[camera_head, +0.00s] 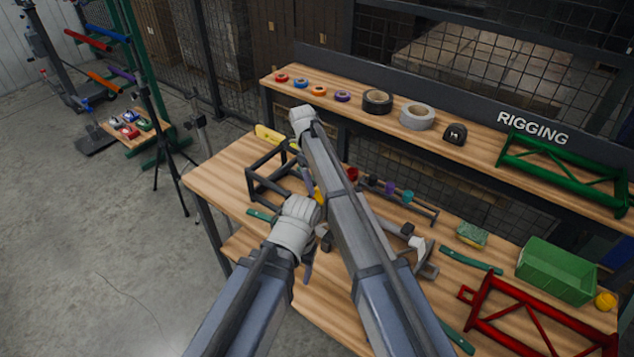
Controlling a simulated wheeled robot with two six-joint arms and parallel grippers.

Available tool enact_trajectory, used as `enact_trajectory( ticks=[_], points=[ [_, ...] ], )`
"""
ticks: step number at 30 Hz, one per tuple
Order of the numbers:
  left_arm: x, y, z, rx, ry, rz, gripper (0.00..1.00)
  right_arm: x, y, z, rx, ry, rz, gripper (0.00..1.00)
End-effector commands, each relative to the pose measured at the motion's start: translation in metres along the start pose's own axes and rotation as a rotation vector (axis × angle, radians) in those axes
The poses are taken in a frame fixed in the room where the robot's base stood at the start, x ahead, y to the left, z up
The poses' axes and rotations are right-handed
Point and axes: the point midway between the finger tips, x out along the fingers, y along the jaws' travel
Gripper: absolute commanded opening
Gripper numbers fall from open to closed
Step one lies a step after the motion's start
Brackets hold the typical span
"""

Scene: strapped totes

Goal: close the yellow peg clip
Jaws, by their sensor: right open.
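A small patch of yellow (319,197) shows between my two arms, just above my left wrist; it may be the yellow peg clip, mostly hidden, and I cannot tell how far open it is. My right arm reaches across the bench, and its open gripper (308,182) points down beside the black frame, largely covered by the arm. My left gripper (315,254) is below its pale wrist over the bench's front side; its jaws are mostly hidden. I cannot tell whether either gripper touches the yellow piece.
A black frame (252,184) stands on the wooden bench (220,176). A yellow bar (268,134) lies behind it. A rail with coloured cups (408,197), a hammer (420,250), a green bin (556,272) and a red frame (480,306) are to the right. The shelf above holds tape rolls (417,116).

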Motion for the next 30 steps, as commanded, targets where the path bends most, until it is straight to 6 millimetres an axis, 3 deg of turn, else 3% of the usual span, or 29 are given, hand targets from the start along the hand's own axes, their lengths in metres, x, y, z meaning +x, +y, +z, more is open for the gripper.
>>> enact_trajectory(
  ticks=[8, 24, 30],
  points=[
    [-0.007, -0.001, 0.000, 0.000, 0.000, 0.000, 0.64, -0.007, 0.000, 0.000, 0.000, 0.000, 0.000, 0.70],
    [-0.069, -0.007, 0.004, 0.002, 0.000, 0.000, 0.64, -0.071, 0.000, -0.001, 0.000, 0.000, 0.000, 0.70],
    [-0.077, -0.007, 0.004, 0.002, 0.000, 0.000, 0.64, -0.079, 0.000, 0.000, 0.000, 0.000, 0.000, 0.70]
  ],
)
